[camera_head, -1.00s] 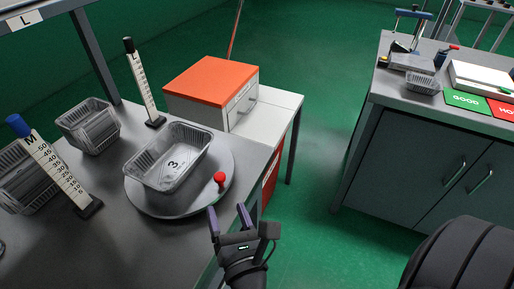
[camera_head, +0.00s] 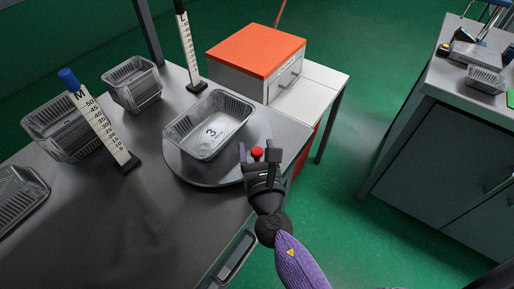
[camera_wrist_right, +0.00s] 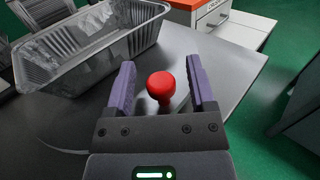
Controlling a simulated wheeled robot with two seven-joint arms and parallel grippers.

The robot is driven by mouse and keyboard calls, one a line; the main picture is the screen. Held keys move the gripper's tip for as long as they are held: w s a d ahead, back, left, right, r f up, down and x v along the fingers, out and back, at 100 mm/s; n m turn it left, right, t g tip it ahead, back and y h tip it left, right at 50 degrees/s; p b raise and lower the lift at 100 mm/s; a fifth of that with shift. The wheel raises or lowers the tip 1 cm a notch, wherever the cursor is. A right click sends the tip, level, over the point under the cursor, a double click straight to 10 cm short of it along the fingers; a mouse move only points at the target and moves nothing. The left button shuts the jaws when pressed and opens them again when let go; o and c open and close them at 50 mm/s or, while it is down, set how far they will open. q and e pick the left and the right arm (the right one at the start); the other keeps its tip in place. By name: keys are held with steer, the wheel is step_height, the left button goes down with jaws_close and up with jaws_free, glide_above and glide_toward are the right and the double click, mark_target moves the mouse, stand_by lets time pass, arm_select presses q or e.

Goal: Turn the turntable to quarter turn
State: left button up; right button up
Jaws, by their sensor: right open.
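The turntable (camera_head: 184,171) is a round grey disc on the metal bench, bearing a foil tray (camera_head: 211,137) marked 3. My right gripper (camera_head: 257,152) is open, with one purple finger on each side of the knob. In the right wrist view the red knob (camera_wrist_right: 160,86) sits between the open fingers (camera_wrist_right: 162,88), with visible gaps on both sides. The foil tray's near wall (camera_wrist_right: 75,70) is close to the left finger there. My left gripper is not in view.
A blue-topped gauge marked M (camera_head: 98,122) and a black-topped gauge (camera_head: 187,50) stand on the bench. Foil trays (camera_head: 134,84) are stacked at the left. An orange-topped cabinet (camera_head: 256,50) stands behind the turntable. A second bench (camera_head: 440,150) is at the right, across green floor.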

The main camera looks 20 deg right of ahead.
jaws_close()
stand_by(0.5)
stand_by(0.8)
